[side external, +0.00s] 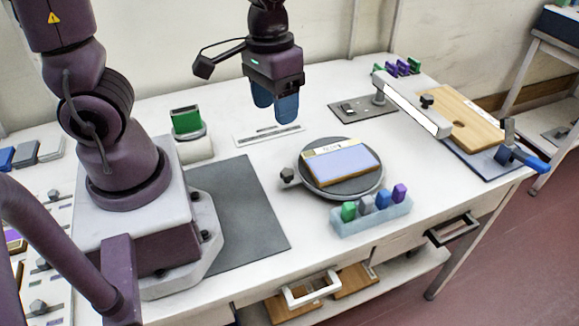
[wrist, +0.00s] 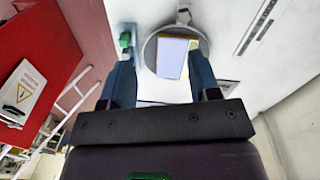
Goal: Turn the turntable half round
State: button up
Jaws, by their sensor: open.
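The turntable (side external: 365,187) is a round dark grey disc on the white table, with a light purple block (side external: 343,164) lying on top and a dark knob (side external: 287,175) at its left rim. In the wrist view the turntable (wrist: 150,56) shows beyond the fingers, with the block (wrist: 171,57) on it and the knob (wrist: 184,16) at its top edge. My gripper (side external: 275,112) has blue fingers and hangs above the table, behind and left of the turntable, apart from it. My gripper (wrist: 162,98) is open and empty; its fingers hide part of the turntable's near side.
A pale blue rack (side external: 371,218) with several coloured pieces stands close in front of the turntable. A green block on a round stand (side external: 187,122) is at the left. A dark mat (side external: 235,215) lies left of the turntable.

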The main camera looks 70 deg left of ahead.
jog(key=n+g, duration=0.1)
jog(key=n, duration=0.1)
send_over(287, 171)
jog(key=s+d, duration=0.2)
notch_tip(287, 171, down, 5)
jog(key=f+n, duration=0.1)
jog(key=f, duration=0.3)
jog(key=w+a+f, duration=0.1)
jog(key=f, duration=0.4)
jog(key=w+a+f+n+y, duration=0.1)
jog(key=f, duration=0.4)
jog(key=shift+f+n+t, duration=0.15)
jog(key=shift+n+t, duration=0.15)
jog(key=shift+t, duration=0.1)
grip_shut()
